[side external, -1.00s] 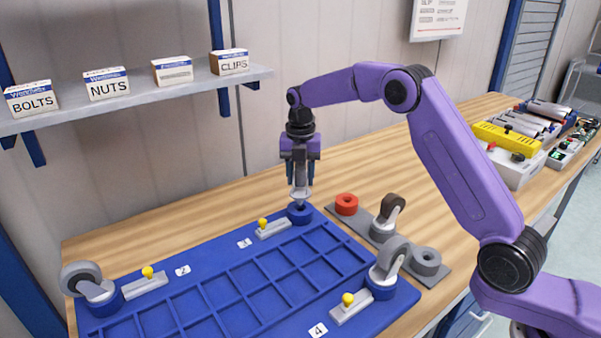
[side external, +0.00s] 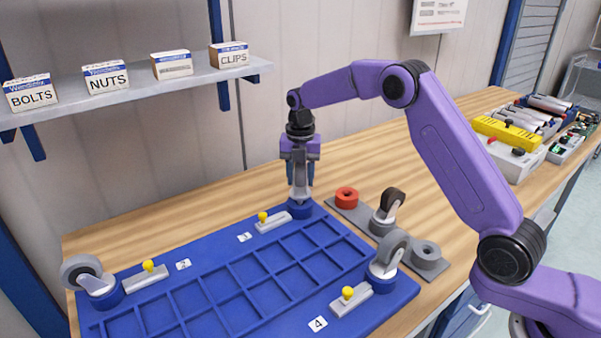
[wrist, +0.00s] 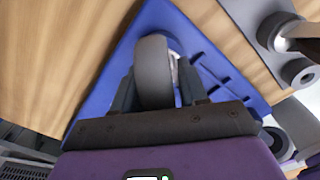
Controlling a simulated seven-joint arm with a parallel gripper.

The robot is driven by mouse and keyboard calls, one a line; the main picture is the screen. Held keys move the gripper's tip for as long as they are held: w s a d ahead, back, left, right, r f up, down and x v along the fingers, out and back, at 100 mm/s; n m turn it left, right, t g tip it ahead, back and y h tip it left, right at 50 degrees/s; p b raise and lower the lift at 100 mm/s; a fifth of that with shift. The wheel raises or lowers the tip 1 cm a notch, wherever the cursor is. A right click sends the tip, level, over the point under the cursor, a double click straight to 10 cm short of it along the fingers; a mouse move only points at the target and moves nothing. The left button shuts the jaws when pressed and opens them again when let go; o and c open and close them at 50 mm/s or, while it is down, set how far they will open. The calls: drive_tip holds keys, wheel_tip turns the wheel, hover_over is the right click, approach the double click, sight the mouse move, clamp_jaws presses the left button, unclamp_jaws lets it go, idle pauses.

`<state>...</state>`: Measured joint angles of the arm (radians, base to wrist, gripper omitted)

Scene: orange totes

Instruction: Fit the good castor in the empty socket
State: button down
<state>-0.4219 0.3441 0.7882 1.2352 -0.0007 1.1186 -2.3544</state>
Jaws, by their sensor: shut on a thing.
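My gripper (side external: 300,184) points straight down over the far corner of the blue tray (side external: 215,279). It is shut on a castor, whose grey wheel (wrist: 153,72) shows between the fingers in the wrist view. The castor's lower end meets the blue round socket (side external: 300,209) at that corner and looks upright. The fingers hide most of the castor, and I cannot tell how deep its stem sits. Two other grey-wheeled castors stand in tray sockets, one at the left corner (side external: 82,272) and one at the right (side external: 391,248).
A grey holder plate (side external: 432,268) beside the tray bears a red ring (side external: 346,197), a dark-wheeled castor (side external: 391,202) and an empty grey ring (side external: 427,252). Latches with yellow knobs (side external: 263,217) sit by the sockets. A shelf (side external: 130,92) with boxes hangs behind.

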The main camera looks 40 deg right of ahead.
drive_tip(key=shift+f, duration=0.95)
idle(0.6)
drive_tip(key=c, duration=0.5)
unclamp_jaws()
wheel_tip(320, 180, up, 17)
drive_tip(key=shift+r, duration=0.2)
